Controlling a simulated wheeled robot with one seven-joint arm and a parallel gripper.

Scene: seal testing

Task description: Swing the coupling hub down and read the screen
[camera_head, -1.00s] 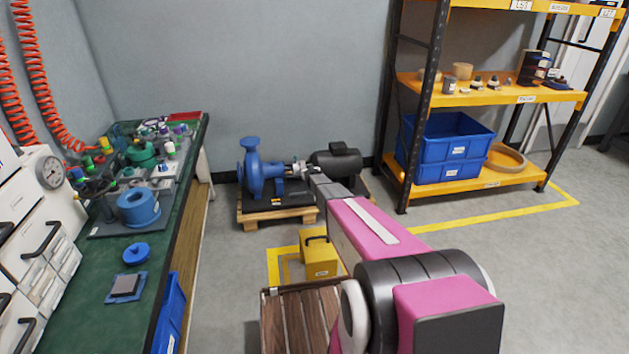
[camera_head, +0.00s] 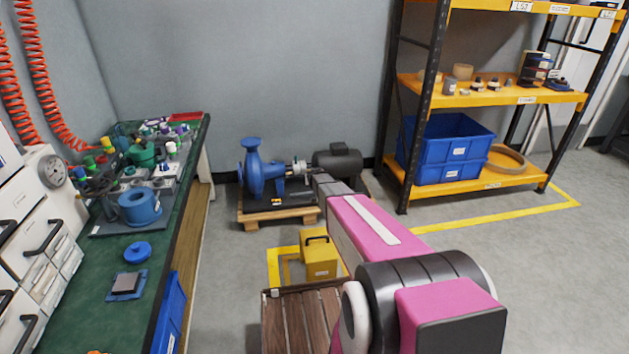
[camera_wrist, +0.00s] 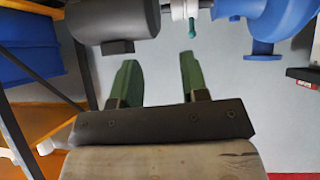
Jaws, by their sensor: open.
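The silver coupling hub (camera_head: 298,167) sits between the blue pump (camera_head: 256,170) and the dark grey motor (camera_head: 337,163), on a pallet by the back wall. In the wrist view the hub (camera_wrist: 180,9) is at the top edge, partly cut off. A small teal-green pin or handle (camera_wrist: 192,27) sticks out of it. My gripper (camera_wrist: 158,60) is open and empty, its two green fingers apart and pointing toward the motor and hub. It appears clear of the hub, though the distance is hard to judge. In the head view my arm hides the gripper. I cannot make out a screen.
A green workbench (camera_head: 85,310) with tools and blue parts runs along the left. A yellow case (camera_head: 320,262) stands on the floor before the pallet (camera_head: 262,219). An orange shelf rack (camera_head: 470,188) with blue bins stands right. The floor between rack and arm is clear.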

